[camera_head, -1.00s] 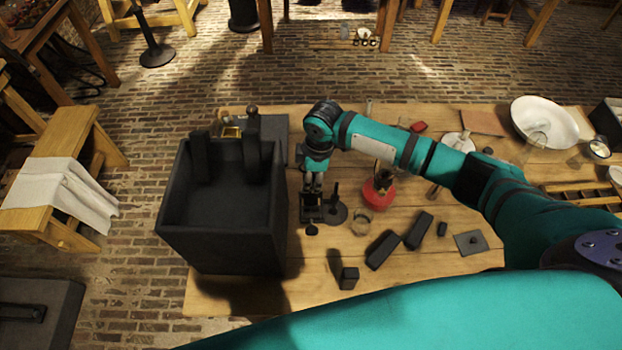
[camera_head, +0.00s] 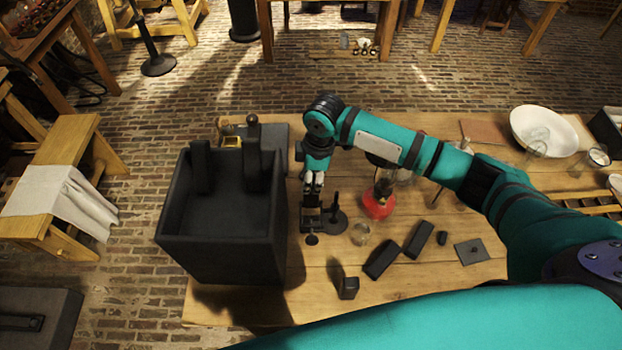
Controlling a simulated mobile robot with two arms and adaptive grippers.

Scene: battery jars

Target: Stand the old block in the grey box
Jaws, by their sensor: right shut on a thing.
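The dark grey box (camera_head: 222,246) stands open-topped at the left end of the table. Two dark upright blocks show at its far side, one at the left (camera_head: 201,167) and one at the right (camera_head: 252,167). I cannot tell which block is the old one. My right gripper (camera_head: 313,190) points down just right of the box, above a small dark stand (camera_head: 311,222). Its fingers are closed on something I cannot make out. Two dark oblong blocks lie on the table, a nearer one (camera_head: 381,259) and a farther one (camera_head: 418,239). My left gripper is out of view.
A red lamp (camera_head: 378,204) and a glass jar (camera_head: 360,233) stand right of the stand. A small dark cube (camera_head: 348,288) is near the front edge. A flat dark plate (camera_head: 471,251) and a white bowl (camera_head: 543,130) are farther right.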

